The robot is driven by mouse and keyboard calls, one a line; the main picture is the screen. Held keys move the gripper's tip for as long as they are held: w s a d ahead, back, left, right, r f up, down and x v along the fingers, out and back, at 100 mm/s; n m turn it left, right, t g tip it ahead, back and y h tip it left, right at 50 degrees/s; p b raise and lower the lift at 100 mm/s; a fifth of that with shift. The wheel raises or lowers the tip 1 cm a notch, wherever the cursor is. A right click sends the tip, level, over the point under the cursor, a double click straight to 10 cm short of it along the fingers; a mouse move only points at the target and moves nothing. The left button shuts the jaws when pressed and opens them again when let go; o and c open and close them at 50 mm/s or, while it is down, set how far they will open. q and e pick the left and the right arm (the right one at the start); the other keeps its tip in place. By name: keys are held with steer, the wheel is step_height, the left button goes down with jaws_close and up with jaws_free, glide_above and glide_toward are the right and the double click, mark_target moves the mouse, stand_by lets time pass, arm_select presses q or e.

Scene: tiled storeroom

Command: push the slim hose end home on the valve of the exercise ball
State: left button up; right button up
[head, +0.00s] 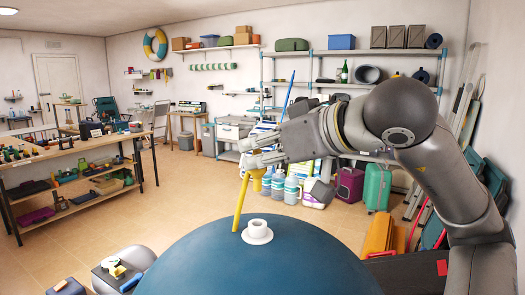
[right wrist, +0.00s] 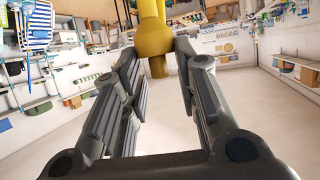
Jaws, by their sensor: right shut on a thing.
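The exercise ball (head: 240,268) is large and dark blue, at the bottom of the head view, with only its top showing. Its white valve (head: 257,230) stands up from the top, with a round flange. My right gripper (head: 262,162) is above the valve, shut on the yellow hose end (head: 241,205). The slim tube slants down and left; its tip shows just left of the valve, apart from it in the picture. Their depth difference is hard to judge. In the right wrist view the yellow piece (right wrist: 155,38) sits between the fingertips (right wrist: 158,60). My left gripper is not in view.
A workbench (head: 70,150) with tools stands at the left. Bottles (head: 291,189), a green suitcase (head: 377,188) and a purple case (head: 350,185) stand behind the ball. Small items, one blue-handled (head: 131,283), lie at lower left. The tiled floor (head: 185,205) between is clear.

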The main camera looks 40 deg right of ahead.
mark_target(260, 187)
steer(key=shift+f+b, duration=2.4)
steer(key=shift+f, duration=0.4)
steer(key=shift+f, duration=0.15)
steer(key=shift+f+b, duration=0.3)
steer(key=shift+b, duration=0.1)
steer(key=shift+f+b, duration=1.1)
steer(key=shift+f, duration=0.05)
steer(key=o, duration=1.1)
steer(key=v, duration=1.2)
